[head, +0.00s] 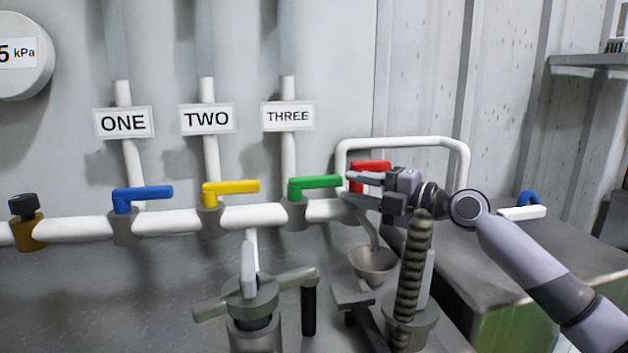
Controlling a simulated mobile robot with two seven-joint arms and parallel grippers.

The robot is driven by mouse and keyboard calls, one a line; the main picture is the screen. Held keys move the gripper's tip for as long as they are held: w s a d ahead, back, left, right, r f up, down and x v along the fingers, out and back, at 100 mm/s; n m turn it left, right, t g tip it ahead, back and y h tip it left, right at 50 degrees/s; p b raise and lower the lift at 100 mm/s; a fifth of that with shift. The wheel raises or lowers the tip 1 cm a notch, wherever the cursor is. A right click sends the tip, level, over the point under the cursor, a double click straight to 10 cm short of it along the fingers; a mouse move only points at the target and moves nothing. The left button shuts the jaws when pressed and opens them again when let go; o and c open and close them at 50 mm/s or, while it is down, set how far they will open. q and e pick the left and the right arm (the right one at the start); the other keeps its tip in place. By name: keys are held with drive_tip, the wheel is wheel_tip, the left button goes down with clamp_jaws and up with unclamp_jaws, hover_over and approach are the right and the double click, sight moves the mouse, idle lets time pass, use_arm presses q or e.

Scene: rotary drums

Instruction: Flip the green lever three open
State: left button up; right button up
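The green lever (315,182) sits on the white horizontal pipe below the label THREE (288,116). Its handle points right, roughly along the pipe. My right gripper (349,187) comes in from the right, with its fingers pointing left just past the end of the green handle. Its two fingers are apart, one above the other, with nothing seen between them. Whether a finger touches the handle cannot be told. My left gripper is not in view.
A red lever (371,165) is partly hidden behind my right gripper. A yellow lever (231,187) and a blue lever (142,193) are farther left on the pipe. A funnel (373,262), a threaded rod (412,270) and a grey cross-handled fitting (251,295) stand below.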

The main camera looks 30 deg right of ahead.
sight(334, 182)
drive_tip(key=shift+w+a+r+p, duration=0.15)
drive_tip(key=shift+w+a+p, duration=0.2)
drive_tip(key=shift+w, duration=0.25)
drive_tip(key=p+x, duration=0.1)
drive_tip(key=x, duration=0.3)
drive_tip(key=shift+w+a+p, duration=0.15)
drive_tip(key=shift+w+p, duration=0.1)
drive_tip(key=shift+p, duration=0.05)
drive_tip(key=shift+w+a, duration=0.25)
drive_tip(key=shift+w, duration=0.2)
